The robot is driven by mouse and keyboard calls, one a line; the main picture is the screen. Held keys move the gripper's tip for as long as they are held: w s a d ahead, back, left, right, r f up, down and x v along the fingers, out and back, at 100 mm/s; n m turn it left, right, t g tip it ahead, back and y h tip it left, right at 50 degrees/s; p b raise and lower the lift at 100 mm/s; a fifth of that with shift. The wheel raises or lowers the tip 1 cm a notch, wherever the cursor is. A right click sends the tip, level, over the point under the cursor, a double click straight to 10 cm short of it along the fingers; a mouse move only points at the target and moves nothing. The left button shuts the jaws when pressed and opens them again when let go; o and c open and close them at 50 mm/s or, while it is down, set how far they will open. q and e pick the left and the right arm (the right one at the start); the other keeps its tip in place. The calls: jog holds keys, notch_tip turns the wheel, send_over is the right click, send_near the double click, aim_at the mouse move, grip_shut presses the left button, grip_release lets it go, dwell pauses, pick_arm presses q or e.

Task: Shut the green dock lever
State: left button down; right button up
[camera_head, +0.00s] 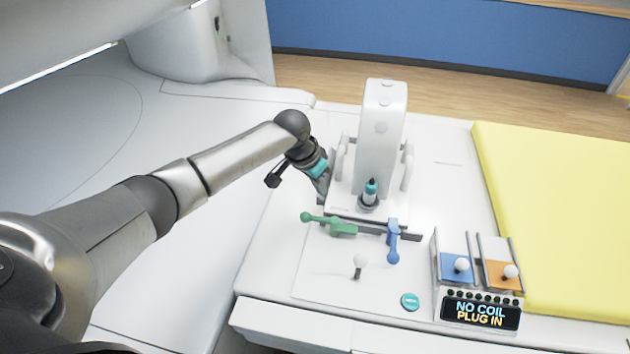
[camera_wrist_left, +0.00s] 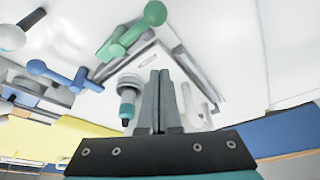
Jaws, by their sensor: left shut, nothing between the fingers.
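The green dock lever (camera_head: 332,224) lies on the white dock panel, its round knob pointing left. In the left wrist view the green lever (camera_wrist_left: 128,38) shows above the fingertips, knob toward the top. My left gripper (camera_head: 323,198) is just behind and above the lever's knob end. In the left wrist view its fingers (camera_wrist_left: 159,78) are together with nothing between them, and a gap shows between them and the lever. Whether they touch the panel I cannot tell. My right gripper is in neither view.
A blue lever (camera_head: 393,243) sits just right of the green one. Behind stand a white upright housing (camera_head: 381,135) and a teal-topped plug (camera_head: 370,192). A control box (camera_head: 480,313) reads "NO COIL PLUG IN". A white-knobbed stick (camera_head: 359,265) and teal button (camera_head: 410,301) are in front.

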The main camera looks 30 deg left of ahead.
pick_arm(q)
jog(key=b+x, duration=0.1)
jog(key=x, duration=0.3)
jog(key=shift+f, duration=0.1)
jog(key=s+p, duration=0.1)
jog(key=s+a, duration=0.1)
jog(key=s, duration=0.1)
jog(key=shift+a+f+p, duration=0.1)
jog(key=shift+p, duration=0.25)
jog(key=shift+s+a+f, duration=0.1)
jog(key=shift+s, duration=0.3)
jog(key=shift+s+n+p, duration=0.2)
jog(key=shift+n+p, duration=0.1)
jog(key=shift+p, duration=0.25)
